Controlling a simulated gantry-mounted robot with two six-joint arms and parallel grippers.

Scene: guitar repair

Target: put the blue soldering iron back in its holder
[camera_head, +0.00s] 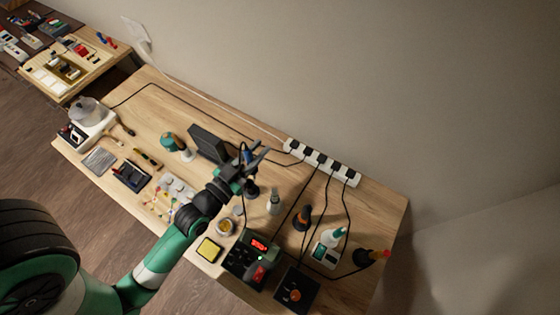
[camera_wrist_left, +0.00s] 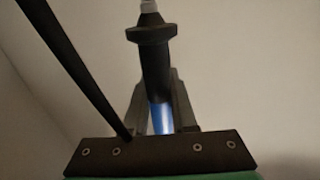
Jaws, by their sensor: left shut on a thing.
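My left gripper (camera_head: 252,158) reaches over the middle of the bench and is shut on the blue soldering iron (camera_head: 248,156). In the left wrist view the iron (camera_wrist_left: 162,118) shows a blue part between the jaws (camera_wrist_left: 162,110), with its black section and pale end pointing up and away. A dark cable runs down across the left of that view. In the head view a dark stand (camera_head: 251,190) is just below the gripper, partly hidden by it. I cannot tell for sure whether it is the blue iron's holder. My right gripper is not in view.
A white power strip (camera_head: 322,163) lies at the back edge. A dark upright panel (camera_head: 208,144) is left of the gripper. An orange-and-black tool stand (camera_head: 302,217), a station with red digits (camera_head: 252,253) and a yellow sponge (camera_head: 209,250) stand nearby. Cables cross the bench.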

